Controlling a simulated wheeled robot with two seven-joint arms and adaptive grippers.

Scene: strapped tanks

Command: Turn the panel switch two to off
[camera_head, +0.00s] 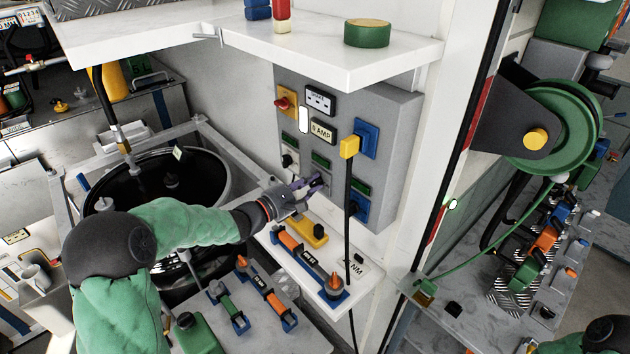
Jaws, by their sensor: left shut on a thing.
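The grey switch panel (392,125) hangs on the white wall under a shelf. Along its lower part are several green labels. A dark knob (287,160) sits under the left label and a blue fitting (358,206) under the right one. My left gripper (318,184) reaches in from the left and is at the panel just under the middle label (320,160). Its fingers are shut on the middle switch, panel switch two, which they mostly hide. I cannot read its setting. My right arm shows only at the bottom right corner; its gripper is out of frame.
A yellow plug (349,147) with a hanging black cable is just right of my gripper. Below is a white ledge (318,289) with orange and blue tools. A white shelf (390,70) juts out above. A black tank (165,180) stands behind my left arm.

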